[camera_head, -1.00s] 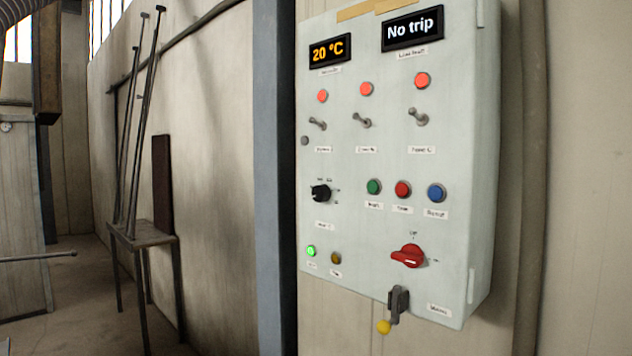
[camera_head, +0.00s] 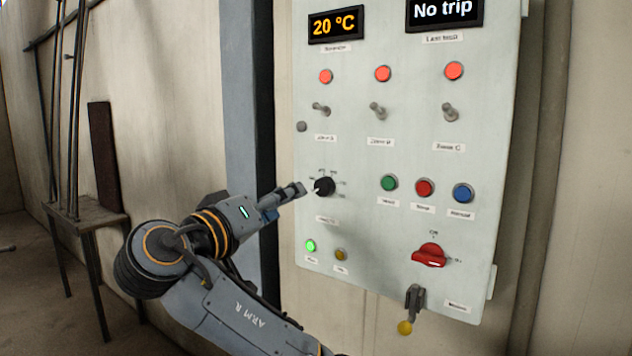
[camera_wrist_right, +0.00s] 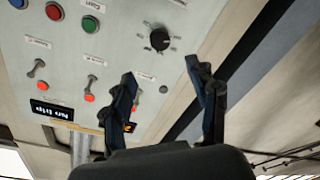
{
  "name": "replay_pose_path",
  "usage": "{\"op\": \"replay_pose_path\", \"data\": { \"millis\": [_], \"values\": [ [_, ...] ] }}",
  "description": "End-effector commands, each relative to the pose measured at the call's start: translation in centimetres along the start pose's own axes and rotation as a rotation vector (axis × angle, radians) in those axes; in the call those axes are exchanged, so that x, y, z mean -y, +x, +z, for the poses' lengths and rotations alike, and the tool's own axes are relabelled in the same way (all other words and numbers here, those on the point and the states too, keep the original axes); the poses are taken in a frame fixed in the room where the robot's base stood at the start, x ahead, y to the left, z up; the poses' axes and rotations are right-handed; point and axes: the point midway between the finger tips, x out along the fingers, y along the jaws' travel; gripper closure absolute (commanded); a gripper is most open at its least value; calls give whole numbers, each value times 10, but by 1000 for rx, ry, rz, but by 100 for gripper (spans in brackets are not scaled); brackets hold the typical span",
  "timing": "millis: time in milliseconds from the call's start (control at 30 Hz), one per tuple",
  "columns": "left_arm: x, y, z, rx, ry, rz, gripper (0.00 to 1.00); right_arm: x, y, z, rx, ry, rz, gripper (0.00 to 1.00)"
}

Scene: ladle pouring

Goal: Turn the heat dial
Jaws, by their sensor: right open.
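The black heat dial (camera_head: 324,187) is a round knob on the pale control panel (camera_head: 350,225), with small marks around it. My right gripper (camera_head: 301,189) is just left of the dial in the head view, its fingertips close to it. In the right wrist view the dial (camera_wrist_right: 159,39) shows beyond and between the fingertips of the open, empty gripper (camera_wrist_right: 160,68). Contact is not visible. The temperature display (camera_head: 335,24) reads 20 °C. My left gripper is not in view.
Green, red and blue buttons (camera_head: 424,187) sit right of the dial, toggle switches (camera_head: 378,111) above it, and a red rotary switch (camera_head: 430,255) lower right. A yellow-knobbed lever (camera_head: 405,327) hangs at the panel's bottom edge. A small table (camera_head: 90,215) stands at the left.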

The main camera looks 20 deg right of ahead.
Motion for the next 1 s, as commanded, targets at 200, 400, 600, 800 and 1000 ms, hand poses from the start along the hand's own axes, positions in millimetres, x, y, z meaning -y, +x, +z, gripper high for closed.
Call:
{"op": "replay_pose_path", "data": {
  "millis": [200,400,600,800,1000],
  "values": [
    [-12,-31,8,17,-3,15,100,-4,48,-4,4,-6,3,41],
    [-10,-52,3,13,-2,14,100,-3,88,-3,3,-6,2,41],
    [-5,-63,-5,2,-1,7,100,-1,113,-2,1,-3,0,41],
    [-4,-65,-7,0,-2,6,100,1,120,0,0,-2,-3,41],
    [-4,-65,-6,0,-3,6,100,1,121,0,0,-2,-3,41]
  ]
}}
